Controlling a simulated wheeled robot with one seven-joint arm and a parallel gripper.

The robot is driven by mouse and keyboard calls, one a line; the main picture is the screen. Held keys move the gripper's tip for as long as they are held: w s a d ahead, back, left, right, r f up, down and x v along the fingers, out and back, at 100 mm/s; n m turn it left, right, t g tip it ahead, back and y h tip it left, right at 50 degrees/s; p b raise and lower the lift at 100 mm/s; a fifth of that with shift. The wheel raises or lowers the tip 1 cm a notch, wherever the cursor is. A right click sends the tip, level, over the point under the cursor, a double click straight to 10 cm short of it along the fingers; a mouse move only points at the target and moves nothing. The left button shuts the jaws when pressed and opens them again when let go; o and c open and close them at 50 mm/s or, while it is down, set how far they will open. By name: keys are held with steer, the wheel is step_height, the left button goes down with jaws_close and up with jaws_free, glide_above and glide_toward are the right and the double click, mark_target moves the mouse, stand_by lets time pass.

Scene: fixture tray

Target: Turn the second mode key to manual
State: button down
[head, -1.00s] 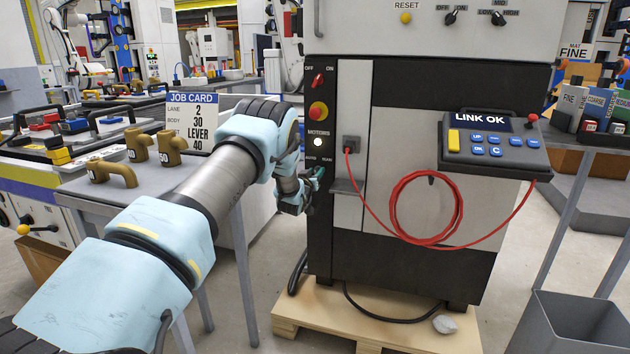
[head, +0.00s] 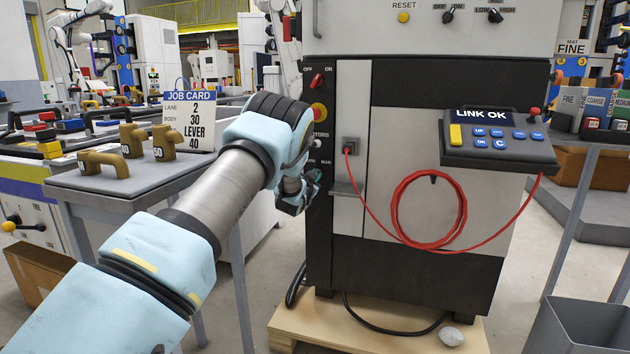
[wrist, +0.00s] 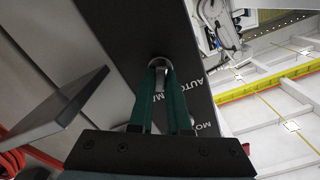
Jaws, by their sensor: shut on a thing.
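The mode key (wrist: 157,63) sits in a round metal collar on the black control strip (head: 319,240) of the cabinet. In the wrist view, labels reading AUTO and MAN, partly covered, lie beside it. My gripper (wrist: 160,72) has its green fingers closed around the key at the collar. In the head view my gripper (head: 314,180) is at the strip, just below the AUTO/MAN labels, and hides the key. I cannot tell which way the key points. No other mode key is clearly visible.
Above on the strip are a red-and-yellow button (head: 319,111) and a red switch (head: 317,80). A small shelf (head: 347,188) juts out right of the strip. A red cable (head: 398,232) hangs coiled on the front. A table with brass fittings (head: 133,141) stands left.

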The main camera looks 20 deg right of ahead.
steer(key=shift+d+r, duration=0.1)
steer(key=shift+r, duration=0.05)
stand_by(0.3)
steer(key=c, duration=0.9)
jaws_free()
steer(key=shift+c, duration=0.2)
steer(key=shift+o, duration=0.4)
steer(key=shift+w+r, duration=0.1)
steer(key=v, duration=1.1)
